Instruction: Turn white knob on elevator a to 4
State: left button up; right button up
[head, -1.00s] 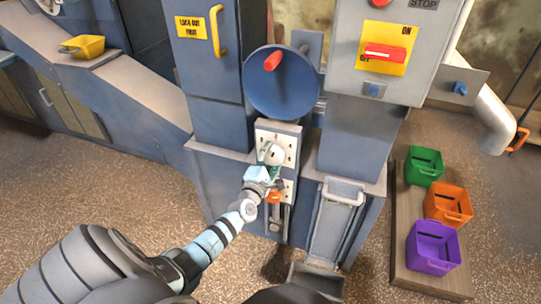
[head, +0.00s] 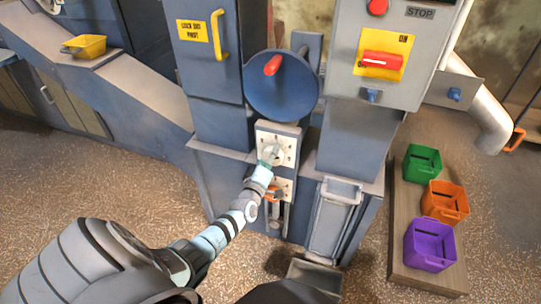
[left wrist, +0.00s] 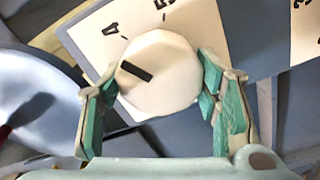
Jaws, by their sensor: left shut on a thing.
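The white knob (head: 271,153) sits on a pale numbered plate (head: 287,138) on the front of the blue elevator, below the blue disc. In the left wrist view the knob (left wrist: 162,78) is round and faceted, with a black pointer mark. The mark points to the upper left, close to the printed 4 (left wrist: 110,29) but not squarely at it. A 5 (left wrist: 166,17) is printed to the right of the 4. My left gripper (left wrist: 165,100) has its green-padded fingers shut on opposite sides of the knob. My right gripper is not in view.
A blue disc (head: 282,88) with a red handle (head: 272,65) is just above the plate. A second plate with an orange lever (head: 275,192) is below. A switch box (head: 390,35) stands to the right. Green (head: 422,163), orange (head: 444,202) and purple (head: 430,244) bins stand far right.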

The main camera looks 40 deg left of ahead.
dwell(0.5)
pick_arm(q)
jog(key=o, duration=1.1)
jog(key=shift+o, duration=0.2)
jog(key=v, duration=1.2)
